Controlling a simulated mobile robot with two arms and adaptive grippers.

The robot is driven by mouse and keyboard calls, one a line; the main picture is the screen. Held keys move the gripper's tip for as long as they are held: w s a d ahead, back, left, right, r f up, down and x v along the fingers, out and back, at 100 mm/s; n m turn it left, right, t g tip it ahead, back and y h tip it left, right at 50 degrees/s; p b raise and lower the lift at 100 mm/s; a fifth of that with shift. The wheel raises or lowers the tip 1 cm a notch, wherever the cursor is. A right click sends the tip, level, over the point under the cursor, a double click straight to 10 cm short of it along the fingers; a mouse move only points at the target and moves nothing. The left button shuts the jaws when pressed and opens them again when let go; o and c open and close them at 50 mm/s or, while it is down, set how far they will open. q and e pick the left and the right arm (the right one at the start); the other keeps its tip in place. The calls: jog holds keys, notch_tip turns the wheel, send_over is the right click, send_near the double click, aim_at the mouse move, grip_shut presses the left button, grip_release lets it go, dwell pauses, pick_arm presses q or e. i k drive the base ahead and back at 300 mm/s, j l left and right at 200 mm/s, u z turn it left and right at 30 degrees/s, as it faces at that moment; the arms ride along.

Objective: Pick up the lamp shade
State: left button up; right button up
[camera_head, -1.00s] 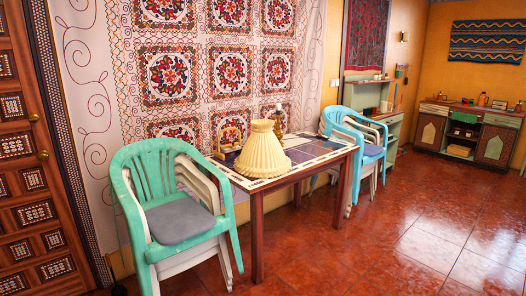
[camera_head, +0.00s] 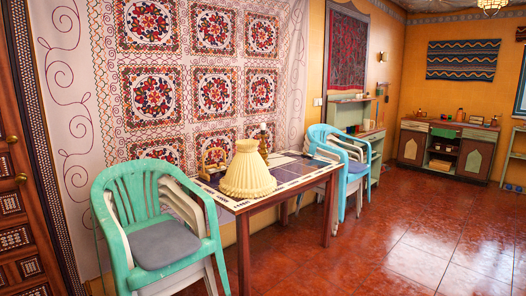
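The lamp shade (camera_head: 247,172) is cream-coloured, pleated and cone-shaped, narrow at the top and wide at the bottom. It stands upright on the near left part of a wooden table (camera_head: 285,196) with a dark and white patterned top. Neither of my grippers shows in the head view.
The red tiled floor (camera_head: 400,235) is open at the right.

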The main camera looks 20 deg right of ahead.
aim_at(248, 175)
jog(key=i+l, duration=0.2)
jog(key=i, duration=0.35)
jog(key=i+l, duration=0.15)
jog(key=i, duration=0.4)
jog(key=i+l, duration=0.2)
jog(key=i, duration=0.35)
jog(key=u, duration=0.05)
